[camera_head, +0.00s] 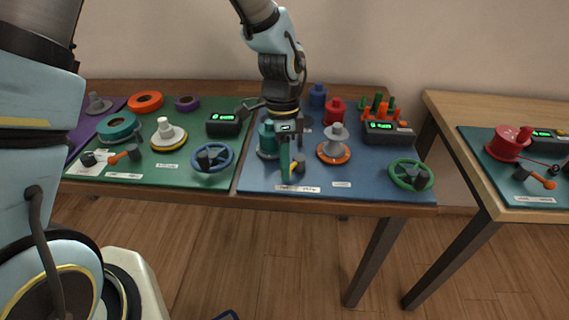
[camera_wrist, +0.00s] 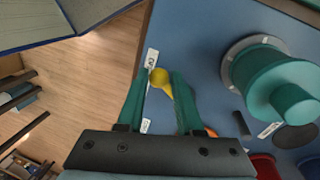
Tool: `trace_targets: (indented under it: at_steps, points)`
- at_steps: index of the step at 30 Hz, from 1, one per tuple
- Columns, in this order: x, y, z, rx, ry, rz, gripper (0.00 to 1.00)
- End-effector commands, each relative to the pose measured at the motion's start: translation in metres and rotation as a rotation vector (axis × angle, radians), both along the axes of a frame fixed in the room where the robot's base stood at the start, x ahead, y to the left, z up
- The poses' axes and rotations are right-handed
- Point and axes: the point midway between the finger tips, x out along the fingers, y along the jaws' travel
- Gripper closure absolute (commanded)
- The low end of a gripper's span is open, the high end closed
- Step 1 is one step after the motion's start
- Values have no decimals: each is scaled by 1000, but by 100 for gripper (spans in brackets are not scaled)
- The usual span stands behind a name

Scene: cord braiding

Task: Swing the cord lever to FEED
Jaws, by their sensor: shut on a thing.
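The cord lever (camera_wrist: 159,76) has a yellow round knob and a short yellow arm, and it sits near the edge of the blue board (camera_wrist: 195,45). My gripper (camera_wrist: 165,77) has its two teal fingers on either side of the knob, shut on it. In the head view my gripper (camera_head: 291,177) reaches down to the front left of the blue board (camera_head: 370,187) and hides most of the lever. White labels (camera_head: 311,189) lie at the board's front edge, but their words are too small to read.
A teal spool (camera_wrist: 285,85) stands right of my fingers in the wrist view. On the blue board are a grey spool on an orange base (camera_head: 334,147), a green handwheel (camera_head: 410,175) and a display box (camera_head: 388,132). A green board (camera_head: 195,150) lies left.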

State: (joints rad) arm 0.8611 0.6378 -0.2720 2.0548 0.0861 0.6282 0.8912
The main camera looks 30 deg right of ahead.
Motion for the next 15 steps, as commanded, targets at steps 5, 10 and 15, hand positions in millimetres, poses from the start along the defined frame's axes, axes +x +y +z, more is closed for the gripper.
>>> trace_targets:
  at_steps: [5, 10, 15]
  points:
    - [-1, 0, 0, -1, 2, -2, 100]
    - [-2, -1, 0, -1, 2, 12, 100]
    - [-6, -2, 0, 0, 1, 69, 100]
